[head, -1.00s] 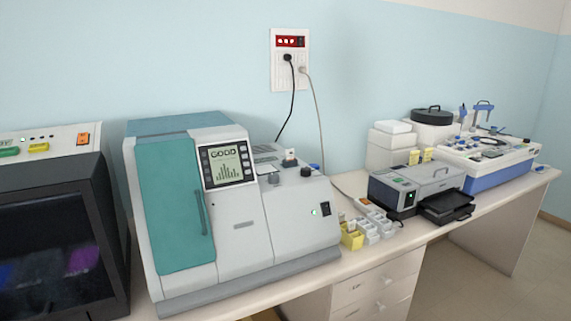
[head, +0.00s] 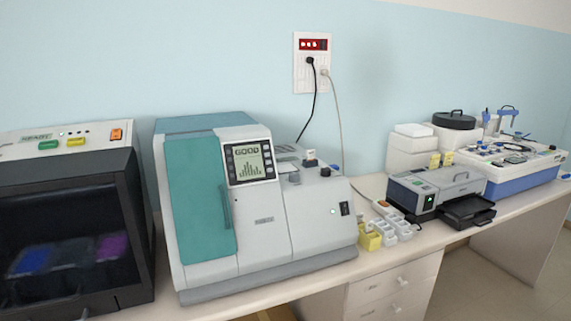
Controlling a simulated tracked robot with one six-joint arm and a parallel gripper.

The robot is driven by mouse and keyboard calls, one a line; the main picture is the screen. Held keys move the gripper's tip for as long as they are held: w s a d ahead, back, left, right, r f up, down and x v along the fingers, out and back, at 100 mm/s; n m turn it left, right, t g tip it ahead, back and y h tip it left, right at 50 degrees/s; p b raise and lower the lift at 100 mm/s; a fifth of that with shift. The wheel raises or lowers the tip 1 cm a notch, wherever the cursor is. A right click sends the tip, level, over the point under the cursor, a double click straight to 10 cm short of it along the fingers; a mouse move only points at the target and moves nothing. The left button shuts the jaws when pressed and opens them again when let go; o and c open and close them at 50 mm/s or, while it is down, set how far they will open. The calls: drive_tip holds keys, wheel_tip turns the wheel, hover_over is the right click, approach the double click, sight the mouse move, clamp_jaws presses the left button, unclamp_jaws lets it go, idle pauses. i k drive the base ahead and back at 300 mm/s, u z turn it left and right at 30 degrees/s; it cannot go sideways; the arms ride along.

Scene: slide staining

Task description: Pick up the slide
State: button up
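I cannot make out a slide for certain in the head view. A yellow holder (head: 370,238) and a white compartmented holder (head: 398,228) stand on the bench, right of the teal and grey machine. Small pale pieces show at these holders, too small to tell what they are. The teal and grey machine (head: 285,232) has its teal door (head: 200,205) shut, and its screen reads "GOOD". My gripper is not in view.
A dark-fronted machine (head: 75,235) stands at the left. A grey printer-like device (head: 436,188), white boxes (head: 408,150) and a blue-white instrument (head: 515,170) stand at the right. The bench (head: 425,243) has a narrow free strip in front, with drawers (head: 392,285) below.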

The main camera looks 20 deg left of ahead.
sight(309, 153)
drive_tip(key=u, duration=1.45)
drive_tip(key=i, duration=1)
drive_tip(key=u, duration=0.05)
